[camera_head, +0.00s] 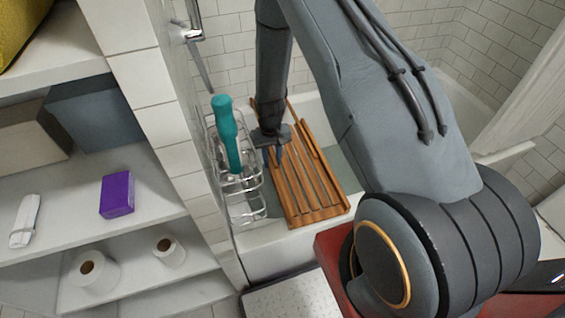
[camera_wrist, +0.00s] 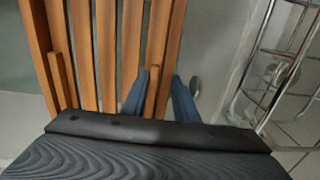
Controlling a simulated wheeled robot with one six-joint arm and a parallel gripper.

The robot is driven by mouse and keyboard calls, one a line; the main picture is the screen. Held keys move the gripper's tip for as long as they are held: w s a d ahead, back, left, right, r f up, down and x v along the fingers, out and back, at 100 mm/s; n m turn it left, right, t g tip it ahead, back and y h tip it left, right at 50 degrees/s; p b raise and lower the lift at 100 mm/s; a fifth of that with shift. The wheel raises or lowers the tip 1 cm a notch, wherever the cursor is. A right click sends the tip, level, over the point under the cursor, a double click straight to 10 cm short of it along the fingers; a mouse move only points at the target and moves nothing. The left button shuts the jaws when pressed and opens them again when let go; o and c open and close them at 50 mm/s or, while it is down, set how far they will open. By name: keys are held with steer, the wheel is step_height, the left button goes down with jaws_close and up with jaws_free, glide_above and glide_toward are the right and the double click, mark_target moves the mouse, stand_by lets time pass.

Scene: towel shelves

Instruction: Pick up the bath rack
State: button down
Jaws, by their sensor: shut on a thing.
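The bath rack (camera_head: 305,184) is a brown wooden slatted tray over the white bathtub. My gripper (camera_head: 271,150) is at its left side, near the wire caddy. In the wrist view the rack's slats (camera_wrist: 107,55) fill the left and middle. The blue fingers of my gripper (camera_wrist: 160,98) stand on either side of a short wooden bar at the rack's edge and are shut on it. My arm hides part of the rack's far end in the head view. I cannot tell whether the rack is lifted off the tub.
A wire caddy (camera_head: 247,207) with a teal-handled brush (camera_head: 228,135) hangs on the tiled wall close to the left of my gripper. The tub rim (camera_head: 275,234) lies in front. Shelves at left hold a purple box (camera_head: 117,195) and toilet rolls (camera_head: 168,251).

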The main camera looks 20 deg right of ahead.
steer(key=shift+r, duration=0.15)
steer(key=shift+d+r+b, duration=0.15)
steer(key=shift+r+b, duration=0.1)
steer(key=shift+b, duration=0.05)
step_height(320, 180, up, 6)
steer(key=b, duration=0.1)
steer(key=s+d+b, duration=0.3)
steer(key=s+d, duration=0.9)
steer(key=d, duration=0.3)
steer(key=shift+s+r, duration=0.15)
steer(key=shift+s, duration=0.15)
steer(key=w+a+r, duration=0.1)
steer(key=w+a, duration=0.1)
steer(key=a, duration=0.5)
steer(key=w+a+r, duration=0.1)
steer(key=w+a, duration=0.1)
steer(key=a, duration=0.6)
steer(key=shift+w, duration=0.3)
steer(key=shift+s+a, duration=0.15)
